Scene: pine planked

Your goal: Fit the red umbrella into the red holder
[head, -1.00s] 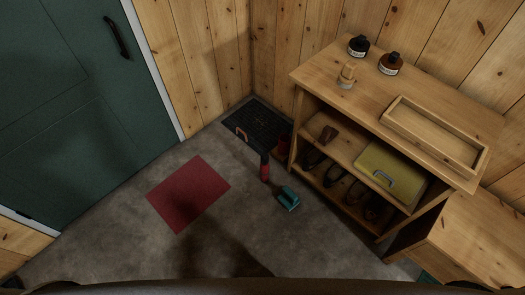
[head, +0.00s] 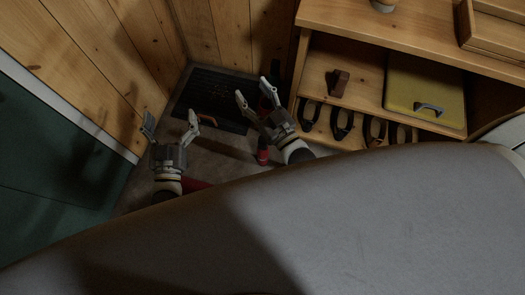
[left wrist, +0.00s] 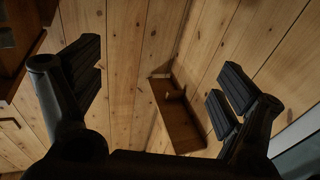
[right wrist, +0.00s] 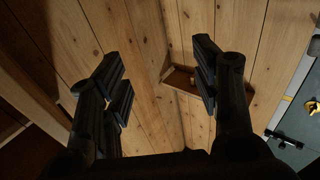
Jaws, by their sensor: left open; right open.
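The red umbrella (head: 263,157) appears as a narrow red shape with a dark upper part, on the floor just below my right gripper in the head view. What looks like the red holder (head: 265,102) shows as a dark red patch by the shelf's left side, partly hidden behind my right gripper. My right gripper (head: 254,92) is open and empty, above the floor and overlapping both in the picture. My left gripper (head: 171,125) is open and empty, to the left, near the wood wall. Neither wrist view shows the umbrella or holder.
The wooden shelf unit (head: 330,20) with shoes stands at the right. A red floor mat (head: 195,186) is mostly hidden by my body. A wall ledge (left wrist: 178,122) shows in the left wrist view.

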